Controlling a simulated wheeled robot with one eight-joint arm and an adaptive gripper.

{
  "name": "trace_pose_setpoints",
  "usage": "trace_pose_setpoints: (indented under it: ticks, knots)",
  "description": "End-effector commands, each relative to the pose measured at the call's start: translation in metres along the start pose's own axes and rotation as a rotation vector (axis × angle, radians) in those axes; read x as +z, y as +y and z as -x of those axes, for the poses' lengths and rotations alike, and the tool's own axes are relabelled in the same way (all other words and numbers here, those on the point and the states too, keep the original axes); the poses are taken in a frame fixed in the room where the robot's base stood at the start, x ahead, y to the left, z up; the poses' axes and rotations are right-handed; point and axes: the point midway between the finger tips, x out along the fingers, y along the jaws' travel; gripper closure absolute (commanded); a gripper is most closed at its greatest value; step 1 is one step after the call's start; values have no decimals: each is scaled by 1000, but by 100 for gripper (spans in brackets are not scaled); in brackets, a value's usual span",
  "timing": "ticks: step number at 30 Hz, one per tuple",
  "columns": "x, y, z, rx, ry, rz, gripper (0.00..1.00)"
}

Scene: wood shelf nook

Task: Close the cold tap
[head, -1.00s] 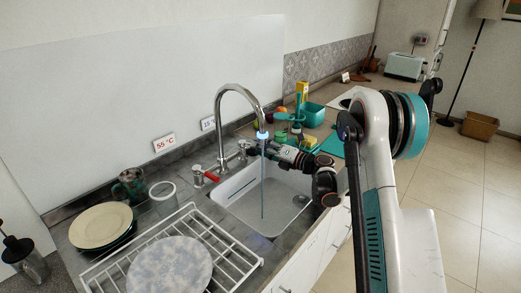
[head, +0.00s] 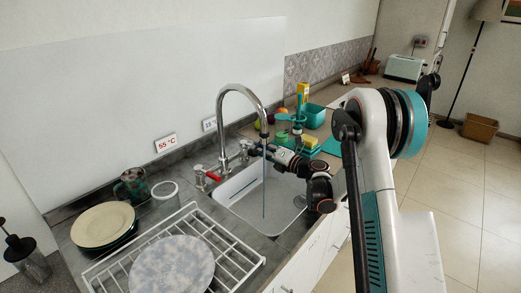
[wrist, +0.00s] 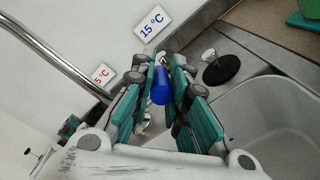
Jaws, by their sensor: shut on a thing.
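The cold tap's blue handle (wrist: 161,86) shows in the wrist view between my gripper's teal finger pads (wrist: 172,100), below the 15 °C label (wrist: 152,22). My gripper is shut on this handle. In the head view my gripper (head: 262,148) reaches from the right over the sink to the cold tap (head: 244,150), behind the spout's end; the handle is hidden there. A thin stream of water (head: 264,195) shows below the curved faucet (head: 222,105) and falls into the sink (head: 240,193).
The hot tap with its red handle (head: 212,176) stands left of the faucet, near the 55 °C label (head: 166,143). A white dish rack (head: 235,258) with a plate is in front left. Several kitchen things and a green bin (head: 314,117) stand beyond the sink.

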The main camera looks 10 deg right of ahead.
Motion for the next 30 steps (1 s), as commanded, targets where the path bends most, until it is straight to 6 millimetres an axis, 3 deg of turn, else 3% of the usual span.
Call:
trace_pose_setpoints:
  ticks: [17, 18, 20, 30]
  knots:
    - [-7, 5, 1, -65, -99, -1, 100]
    - [-7, 5, 1, -65, -99, -1, 81]
    - [-7, 5, 1, -65, -98, -1, 67]
    - [-7, 5, 1, -65, -97, -1, 64]
